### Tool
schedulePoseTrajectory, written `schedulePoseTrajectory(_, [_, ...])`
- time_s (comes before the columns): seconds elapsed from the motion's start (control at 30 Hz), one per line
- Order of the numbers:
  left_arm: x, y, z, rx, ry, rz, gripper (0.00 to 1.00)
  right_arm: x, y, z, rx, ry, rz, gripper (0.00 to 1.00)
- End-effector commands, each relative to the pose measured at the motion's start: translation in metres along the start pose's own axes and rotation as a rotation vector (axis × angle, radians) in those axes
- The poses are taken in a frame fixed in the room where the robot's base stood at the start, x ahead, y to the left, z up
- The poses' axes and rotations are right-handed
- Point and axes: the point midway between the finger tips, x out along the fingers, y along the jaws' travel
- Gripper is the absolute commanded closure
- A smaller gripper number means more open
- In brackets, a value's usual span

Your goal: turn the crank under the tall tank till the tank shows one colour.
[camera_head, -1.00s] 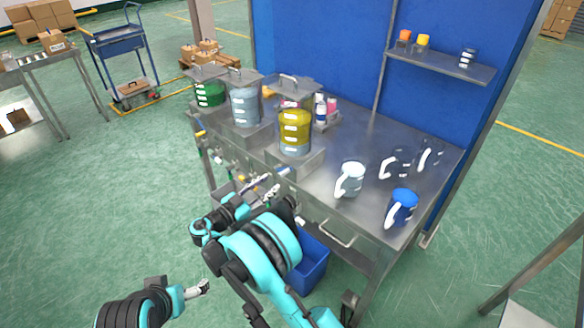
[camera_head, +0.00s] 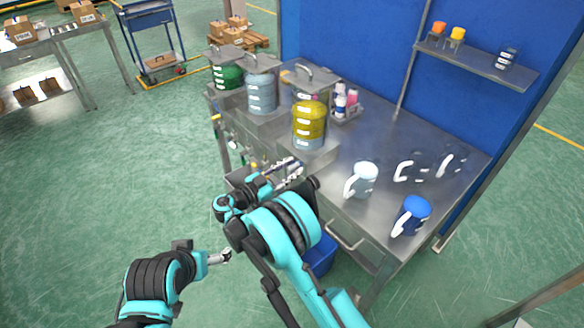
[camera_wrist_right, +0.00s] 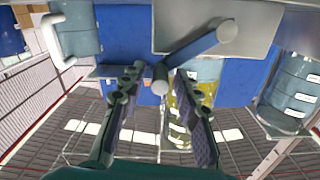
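The tall tank (camera_head: 309,122) stands on a metal stand at the bench front. It shows a yellow layer above a grey-blue one, and a clear upper part. In the right wrist view it appears upside down (camera_wrist_right: 186,105). The crank (camera_wrist_right: 195,50) is a grey-blue bar with a round knob at its end. My right gripper (camera_wrist_right: 160,72) is open, its two dark fingers on either side of the knob with gaps visible. In the head view my right gripper (camera_head: 290,172) is just below the tank's stand. My left gripper (camera_head: 224,257) hangs away from the bench, too small to read.
A grey-blue tank (camera_head: 262,93) and a green tank (camera_head: 228,76) stand left of the tall tank. Pale (camera_head: 362,178) and blue (camera_head: 412,213) jugs stand at the right front of the bench. A blue bin (camera_head: 320,256) is under the bench. Open floor lies to the left.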

Motion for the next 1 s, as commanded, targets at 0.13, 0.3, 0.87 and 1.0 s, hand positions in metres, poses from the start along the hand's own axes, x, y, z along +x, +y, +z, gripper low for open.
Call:
schedulePoseTrajectory(0.13, [0.0, 0.0, 0.0, 0.0, 0.0, 0.0, 0.11, 0.001, 0.0, 0.0, 0.0, 0.0, 0.001, 1.0])
schedulePoseTrajectory(0.3, [0.0, 0.0, 0.0, 0.0, 0.0, 0.0, 0.11, 0.001, 0.0, 0.0, 0.001, 0.0, 0.001, 1.0])
schedulePoseTrajectory(0.87, [0.018, 0.0, 0.013, 0.0, 0.0, 0.0, 0.11, 0.001, 0.015, 0.021, 0.267, 0.001, 0.001, 1.0])
schedulePoseTrajectory(1.0, [0.021, 0.0, 0.015, 0.0, 0.0, 0.0, 0.11, 0.001, 0.02, 0.029, 0.372, 0.001, 0.002, 1.0])
